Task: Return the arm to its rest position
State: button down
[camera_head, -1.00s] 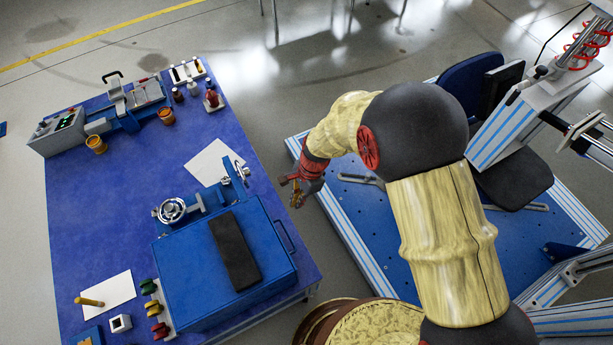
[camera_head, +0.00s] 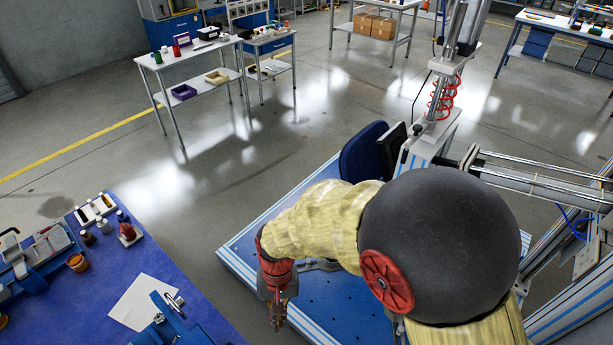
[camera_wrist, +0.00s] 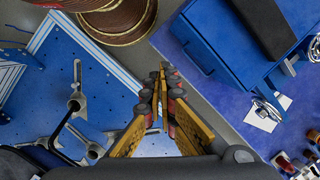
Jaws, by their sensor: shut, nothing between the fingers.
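My arm, pale yellow with dark joints, reaches across the head view from the lower right. My gripper (camera_head: 279,312) hangs at its end, pointing down beside the left edge of the blue platform (camera_head: 240,248). In the wrist view my gripper (camera_wrist: 163,75) shows its two orange fingers brought together at the tips, with nothing between them. It is in the air between the platform (camera_wrist: 85,75) and the blue workbench (camera_wrist: 230,100), apart from both.
The blue workbench (camera_head: 90,285) with tools and a paper sheet (camera_head: 145,302) stands at lower left. A dark blue chair (camera_head: 362,150) and a test frame stand on the platform. A brown and yellow drum (camera_wrist: 120,20) is near. Open floor (camera_head: 200,190) lies beyond, with white tables (camera_head: 185,60) behind.

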jog(key=s+d+r+t, duration=0.1)
jog(key=d+r+t, duration=0.3)
jog(key=d+r, duration=0.9)
jog(key=s+d+r+m+t, duration=0.1)
jog(key=d+r+t, duration=0.3)
jog(key=d+r, duration=0.9)
jog(key=shift+s+r, duration=0.65)
jog(key=shift+s, duration=0.15)
